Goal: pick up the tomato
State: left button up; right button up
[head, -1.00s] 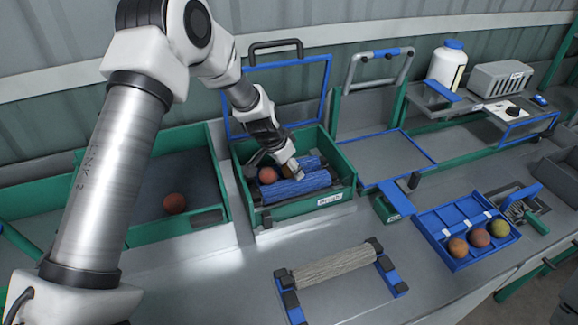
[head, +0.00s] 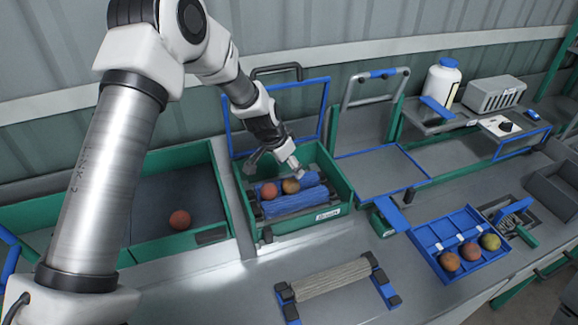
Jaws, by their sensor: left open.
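Two reddish tomatoes sit side by side on the blue rollers (head: 294,205) in the green-walled box: a left tomato (head: 269,190) and a right tomato (head: 291,186). My left gripper (head: 277,172) is open, above and just behind these two tomatoes; whether it touches either cannot be told. Another tomato (head: 180,220) lies in the green tray at left. Three more, a reddish one (head: 449,261), an orange one (head: 470,251) and a greenish one (head: 490,241), sit in the blue tray (head: 424,238) at right. My right gripper is not in view.
The roller box has green walls (head: 318,220) and a raised blue-framed lid (head: 326,110) behind it. A grey roller on blue stands (head: 332,278) lies in front. A white bottle (head: 441,82) and grey box (head: 495,94) stand at the back right.

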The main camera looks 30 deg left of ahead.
aim_at(179, 219)
jog(key=k+l, duration=0.5)
jog(key=k, duration=0.15)
jog(key=k+l, duration=0.5)
jog(key=k, duration=0.2)
